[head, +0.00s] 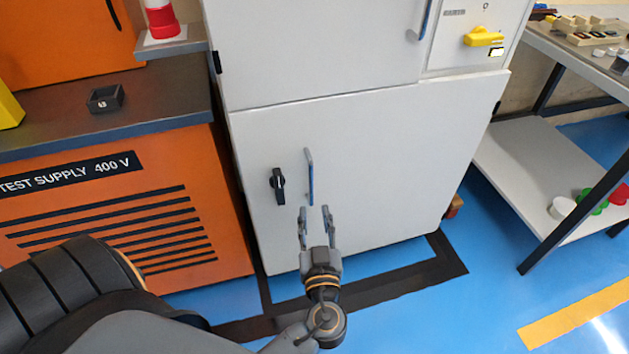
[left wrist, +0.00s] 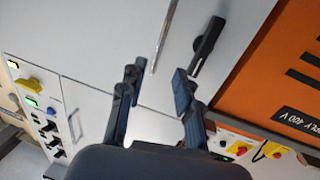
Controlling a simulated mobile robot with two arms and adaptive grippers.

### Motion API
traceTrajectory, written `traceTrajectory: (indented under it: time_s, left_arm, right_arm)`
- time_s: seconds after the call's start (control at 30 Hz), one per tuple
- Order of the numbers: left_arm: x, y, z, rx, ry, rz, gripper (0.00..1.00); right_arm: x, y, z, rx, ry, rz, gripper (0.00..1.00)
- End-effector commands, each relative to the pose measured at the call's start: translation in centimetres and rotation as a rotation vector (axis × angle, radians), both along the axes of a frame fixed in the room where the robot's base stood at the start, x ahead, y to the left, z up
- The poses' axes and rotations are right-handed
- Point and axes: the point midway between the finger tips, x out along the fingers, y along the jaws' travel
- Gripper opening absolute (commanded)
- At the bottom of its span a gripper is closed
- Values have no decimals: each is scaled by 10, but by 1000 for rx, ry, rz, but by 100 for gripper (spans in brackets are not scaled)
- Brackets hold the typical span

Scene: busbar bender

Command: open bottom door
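The white bottom door (head: 390,160) of the cabinet stands shut. It carries an upright blue-grey bar handle (head: 310,176) and a black latch knob (head: 278,186) to its left. My left gripper (head: 315,214) is open and empty, its fingertips around the height of the handle's lower end. In the left wrist view, the handle (left wrist: 164,36) runs down to the gap between the open fingers (left wrist: 155,78), and the latch knob (left wrist: 207,46) is to the right. I cannot tell how far the fingertips are from the door. My right gripper is not in view.
An orange test supply cabinet (head: 120,215) stands close on the left. The upper door (head: 310,45) has its own handle, with a yellow switch (head: 483,37) beside it. A table (head: 530,160) stands at the right. The blue floor (head: 430,310) in front is clear.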

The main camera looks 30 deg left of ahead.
Motion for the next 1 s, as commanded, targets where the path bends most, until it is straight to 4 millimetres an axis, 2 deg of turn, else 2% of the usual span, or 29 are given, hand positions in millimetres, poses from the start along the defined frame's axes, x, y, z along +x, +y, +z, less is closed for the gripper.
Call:
traceTrajectory:
  time_s: [0.3,0.5,0.7,0.97,1.0]
  left_arm:
    - [55,43,2,4,0,-1,33]
    - [80,62,1,2,3,-2,33]
    - [90,71,0,0,3,-1,33]
    - [90,71,0,0,4,-2,33]
    - [90,71,0,0,4,-2,29]
  right_arm:
    - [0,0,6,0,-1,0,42]
    - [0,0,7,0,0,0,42]
    - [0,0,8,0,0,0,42]
    - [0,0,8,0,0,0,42]
    - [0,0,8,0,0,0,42]
